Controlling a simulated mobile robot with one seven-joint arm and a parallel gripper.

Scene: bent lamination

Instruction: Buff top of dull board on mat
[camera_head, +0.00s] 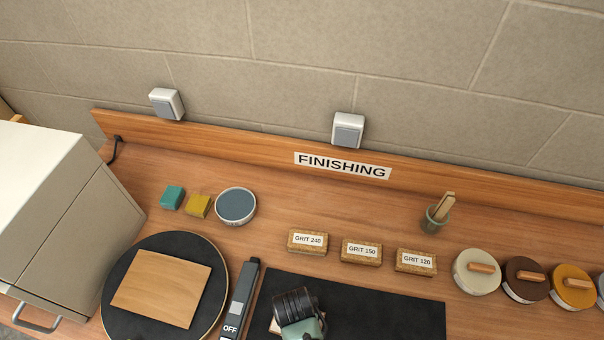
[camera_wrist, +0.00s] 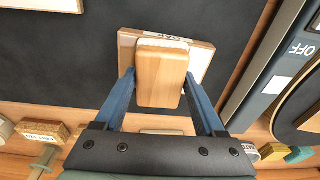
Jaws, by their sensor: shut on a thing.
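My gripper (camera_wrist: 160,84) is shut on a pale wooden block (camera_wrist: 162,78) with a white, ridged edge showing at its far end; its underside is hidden. The block is over a light board (camera_wrist: 203,60) on the black rectangular mat (camera_wrist: 85,60). I cannot tell if the block touches the board. In the head view my gripper (camera_head: 300,326) is over the left part of the mat (camera_head: 385,305) and hides most of the board and block.
Left are a grey device marked OFF (camera_head: 240,300) and a black round plate (camera_head: 118,308) bearing another wooden board (camera_head: 160,288). Behind are grit blocks (camera_head: 362,251), a brush cup (camera_head: 436,218), a round tin (camera_head: 236,205) and coloured pads. Handled round tubs (camera_head: 478,272) stand right.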

